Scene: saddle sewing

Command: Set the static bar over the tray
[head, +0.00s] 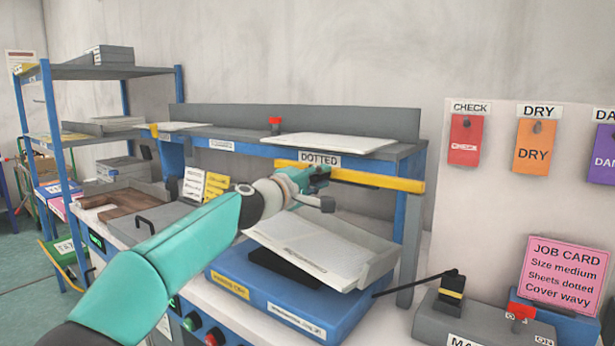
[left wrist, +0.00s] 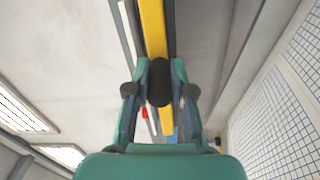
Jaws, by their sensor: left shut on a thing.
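The static bar, a long yellow bar (head: 380,180) with a dark middle grip, runs level under the "DOTTED" label, above and behind the tray in the head view. My left gripper (head: 318,182) is shut on the bar. In the left wrist view the bar (left wrist: 153,28) passes between the fingers of my left gripper (left wrist: 159,85), which close on its black grip. The tray (head: 345,262) is pale and tilted, on a blue machine base (head: 265,300). My left arm hides part of the bar and tray. I cannot tell whether the bar touches its supports. My right gripper is out of view.
A shelf (head: 235,137) with a white board (head: 328,143) and a small red-topped item (head: 275,125) spans above the bar. Its blue post (head: 412,215) stands at the right. A grey box with a black lever (head: 450,290) is right of the tray.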

